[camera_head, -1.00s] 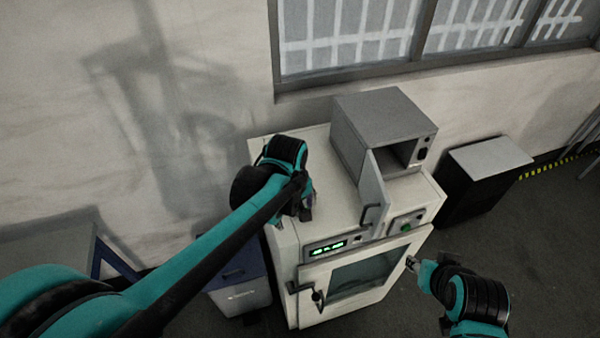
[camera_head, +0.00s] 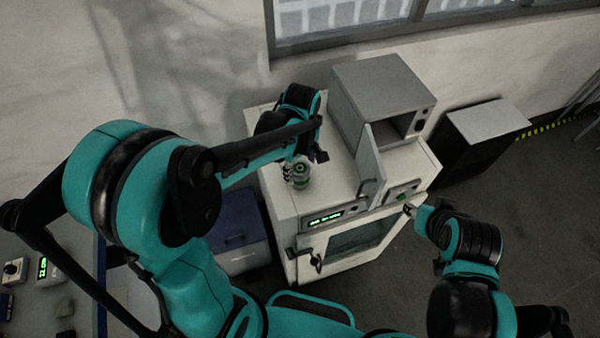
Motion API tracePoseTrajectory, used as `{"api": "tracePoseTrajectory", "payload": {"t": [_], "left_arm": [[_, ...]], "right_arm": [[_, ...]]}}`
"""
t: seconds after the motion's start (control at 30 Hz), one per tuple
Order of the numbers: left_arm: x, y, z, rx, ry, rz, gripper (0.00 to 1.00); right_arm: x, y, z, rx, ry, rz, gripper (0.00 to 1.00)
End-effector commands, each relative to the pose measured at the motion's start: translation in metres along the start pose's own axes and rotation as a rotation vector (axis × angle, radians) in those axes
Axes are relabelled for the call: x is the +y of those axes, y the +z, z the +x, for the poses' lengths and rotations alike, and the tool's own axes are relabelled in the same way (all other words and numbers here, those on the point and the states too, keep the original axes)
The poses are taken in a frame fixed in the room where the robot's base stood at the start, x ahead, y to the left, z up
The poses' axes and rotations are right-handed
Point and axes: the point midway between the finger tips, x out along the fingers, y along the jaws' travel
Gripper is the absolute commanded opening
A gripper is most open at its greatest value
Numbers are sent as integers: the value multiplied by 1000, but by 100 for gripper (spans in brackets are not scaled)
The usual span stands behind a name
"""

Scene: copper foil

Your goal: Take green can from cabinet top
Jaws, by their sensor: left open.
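The green can (camera_head: 301,174) stands upright on the left part of the white cabinet top (camera_head: 330,180). It is small, with a green top and a paler side. My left gripper (camera_head: 304,160) is right above and behind the can, with its arm reaching in from the left. It is open; its fingers are small and partly hidden, and I cannot tell whether they touch the can. My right gripper (camera_head: 411,209) is low at the right, in front of the cabinet's right front corner, away from the can. Its fingers are too small to read.
A grey oven-like box (camera_head: 382,95) with its door (camera_head: 370,165) swung open stands on the cabinet top, right of the can. A dark cabinet with a grey top (camera_head: 487,120) stands further right. A blue-lidded bin (camera_head: 238,222) is left of the cabinet.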

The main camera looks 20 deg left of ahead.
Motion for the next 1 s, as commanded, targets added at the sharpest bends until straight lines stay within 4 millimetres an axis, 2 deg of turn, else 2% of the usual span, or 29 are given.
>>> {"api": "tracePoseTrajectory", "payload": {"t": [0.2,0.3,0.57,0.67,0.8,0.83,1.0], "left_arm": [[-1,-3,33,0,1,0,73],[-2,-3,44,0,1,0,73],[-2,-3,48,0,1,0,73],[-2,-3,47,0,1,0,52],[-2,-3,47,0,1,0,15],[-2,-3,47,0,1,0,12],[-2,-3,47,0,1,1,12]], "right_arm": [[0,0,0,0,0,0,40],[0,0,0,0,0,0,40],[0,0,0,0,0,0,40],[0,0,0,0,0,0,40],[0,0,0,0,0,0,40],[0,0,0,0,0,0,40],[0,0,0,0,0,0,40]]}}
